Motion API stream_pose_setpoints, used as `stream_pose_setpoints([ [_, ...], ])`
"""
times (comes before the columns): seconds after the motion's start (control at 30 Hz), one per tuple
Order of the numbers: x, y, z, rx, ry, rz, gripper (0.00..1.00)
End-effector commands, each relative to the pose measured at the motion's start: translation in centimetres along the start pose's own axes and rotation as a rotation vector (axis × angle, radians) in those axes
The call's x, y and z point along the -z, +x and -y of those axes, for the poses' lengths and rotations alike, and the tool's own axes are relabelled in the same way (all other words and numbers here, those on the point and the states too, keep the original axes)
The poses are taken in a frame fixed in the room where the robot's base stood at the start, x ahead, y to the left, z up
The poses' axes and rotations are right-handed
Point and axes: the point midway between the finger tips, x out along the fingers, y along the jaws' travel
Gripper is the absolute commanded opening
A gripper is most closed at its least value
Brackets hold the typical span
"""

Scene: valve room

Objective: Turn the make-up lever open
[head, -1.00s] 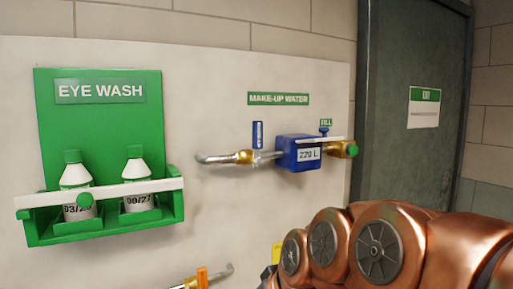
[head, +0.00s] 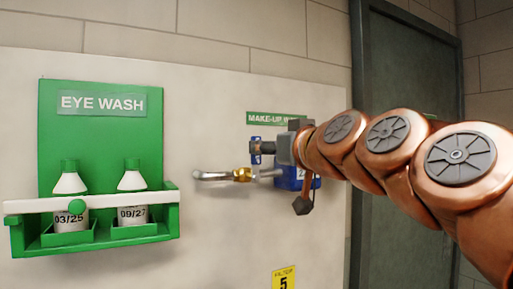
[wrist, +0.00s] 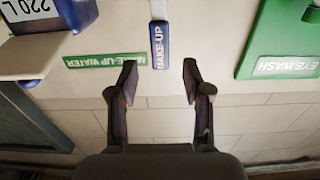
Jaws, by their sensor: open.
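The make-up lever has a blue grip (wrist: 158,45) labelled MAKE-UP and a pale stem in the wrist view. In the head view the blue lever (head: 256,159) stands upright above the pipe, partly covered by my gripper. My gripper (wrist: 159,82) is open, with one finger on each side of the lever's grip end in the wrist picture. I see no finger touching it; how deep the grip sits between them I cannot tell. In the head view my gripper (head: 264,148) is at the lever's height. The brass fitting (head: 242,174) and grey pipe are below.
The blue meter box (head: 290,178), labelled 220 L in the wrist view (wrist: 25,12), is right of the lever, partly behind my arm. The green eye wash shelf (head: 100,237) with two bottles is at left. The green MAKE-UP WATER sign (wrist: 95,61) is on the wall.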

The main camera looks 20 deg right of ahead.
Motion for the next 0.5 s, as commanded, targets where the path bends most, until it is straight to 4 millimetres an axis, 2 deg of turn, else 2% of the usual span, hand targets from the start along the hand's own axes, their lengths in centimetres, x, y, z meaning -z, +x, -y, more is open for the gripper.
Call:
stream_pose_setpoints([
  [0.3, 0.0, 4.5, 0.1, 0.001, 0.001, 0.006, 0.49],
  [0.5, -0.2, 5.9, 0.1, 0.001, 0.0, 0.005, 0.49],
])
